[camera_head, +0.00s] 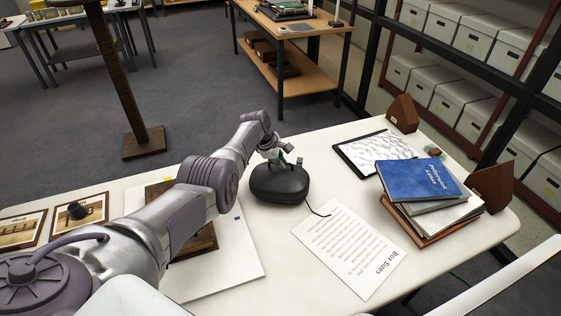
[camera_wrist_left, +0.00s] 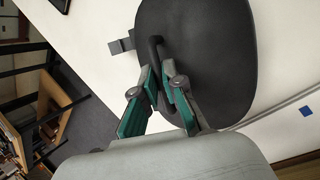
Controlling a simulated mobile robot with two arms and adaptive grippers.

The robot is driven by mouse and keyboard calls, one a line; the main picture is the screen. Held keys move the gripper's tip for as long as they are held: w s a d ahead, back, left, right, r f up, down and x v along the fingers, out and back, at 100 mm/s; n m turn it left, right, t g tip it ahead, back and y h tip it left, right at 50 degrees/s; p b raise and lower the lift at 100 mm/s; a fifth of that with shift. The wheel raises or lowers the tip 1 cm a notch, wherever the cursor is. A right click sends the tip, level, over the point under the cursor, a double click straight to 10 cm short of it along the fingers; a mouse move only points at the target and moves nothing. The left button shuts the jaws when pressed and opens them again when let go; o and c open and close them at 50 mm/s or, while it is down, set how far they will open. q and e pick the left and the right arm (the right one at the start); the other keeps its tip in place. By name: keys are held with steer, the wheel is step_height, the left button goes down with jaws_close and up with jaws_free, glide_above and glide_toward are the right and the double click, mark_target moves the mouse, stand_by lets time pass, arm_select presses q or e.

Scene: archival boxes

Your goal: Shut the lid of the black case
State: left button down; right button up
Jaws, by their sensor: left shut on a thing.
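The black case (camera_head: 279,183) is a rounded black shape on the white table, at the middle of the head view. Its lid looks down, though I cannot tell whether it is fully shut. In the left wrist view the case (camera_wrist_left: 208,55) shows a broad dark top and a thin black handle or loop at its edge. My left gripper (camera_head: 283,154) is at the case's far edge. In the left wrist view its green-padded fingers (camera_wrist_left: 168,82) are closed together at the loop, shut on it. My right gripper is not in view.
A printed sheet (camera_head: 349,249) lies right of the case, with a black cord end on it. A stack of books (camera_head: 430,190), a marbled clipboard (camera_head: 376,153) and brown bookends (camera_head: 402,113) stand farther right. A framed board (camera_head: 190,240) lies beneath my left arm.

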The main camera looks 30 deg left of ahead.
arm_select(q)
steer(key=shift+w+f, duration=0.15)
steer(key=shift+f, duration=0.05)
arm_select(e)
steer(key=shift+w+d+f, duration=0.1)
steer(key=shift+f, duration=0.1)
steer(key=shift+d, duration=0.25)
arm_select(q)
steer(key=c, duration=1.2)
jaws_free()
steer(key=shift+c, duration=0.2)
steer(key=shift+a+r, duration=0.15)
steer(key=shift+r, duration=0.25)
steer(key=v, duration=1.1)
steer(key=shift+s, duration=0.2)
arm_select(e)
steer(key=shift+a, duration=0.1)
